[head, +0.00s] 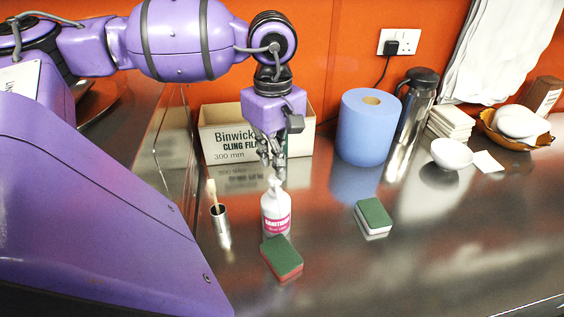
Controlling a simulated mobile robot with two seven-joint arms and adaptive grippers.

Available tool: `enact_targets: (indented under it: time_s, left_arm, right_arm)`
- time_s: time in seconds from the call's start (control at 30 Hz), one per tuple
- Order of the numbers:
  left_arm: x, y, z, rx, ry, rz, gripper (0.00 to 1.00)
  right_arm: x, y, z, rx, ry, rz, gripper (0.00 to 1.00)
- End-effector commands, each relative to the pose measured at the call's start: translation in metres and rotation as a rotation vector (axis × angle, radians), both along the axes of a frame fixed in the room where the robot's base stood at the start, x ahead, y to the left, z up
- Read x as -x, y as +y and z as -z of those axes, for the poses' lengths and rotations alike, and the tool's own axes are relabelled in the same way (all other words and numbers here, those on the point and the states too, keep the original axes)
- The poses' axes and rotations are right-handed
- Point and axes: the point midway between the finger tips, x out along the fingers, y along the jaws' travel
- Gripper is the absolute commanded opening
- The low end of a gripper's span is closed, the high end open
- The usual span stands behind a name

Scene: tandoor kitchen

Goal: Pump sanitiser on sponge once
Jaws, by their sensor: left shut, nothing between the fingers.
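The sanitiser bottle (275,210), white with a pink label, stands upright on the steel counter. A green-topped sponge with a reddish base (282,258) lies just in front of it, close to the bottle's foot. A second green-topped sponge with a white base (373,217) lies further right. My left gripper (277,172) is shut and empty, pointing down directly over the bottle's pump head. The fingertips are at or just above the pump top; I cannot tell if they touch. My right gripper is out of view.
A cling film box (222,142) stands behind the gripper. A blue paper roll (368,128), a steel flask (414,100), a white bowl (451,154) and stacked napkins (450,122) stand behind and right. A small metal cup with a brush (220,224) is left of the bottle. The front right counter is clear.

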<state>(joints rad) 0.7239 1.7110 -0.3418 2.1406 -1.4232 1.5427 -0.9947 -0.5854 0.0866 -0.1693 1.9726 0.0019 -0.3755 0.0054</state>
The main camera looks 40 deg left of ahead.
Motion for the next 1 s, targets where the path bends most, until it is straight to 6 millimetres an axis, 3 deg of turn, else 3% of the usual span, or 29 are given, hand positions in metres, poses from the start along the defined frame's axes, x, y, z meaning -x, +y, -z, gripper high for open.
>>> enact_targets:
  time_s: [1.0]
  left_arm:
    - [0.001, 0.0, 0.035, -0.001, 0.004, 0.0, 0.0]
  right_arm:
    - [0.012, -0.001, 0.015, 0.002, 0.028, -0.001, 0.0]
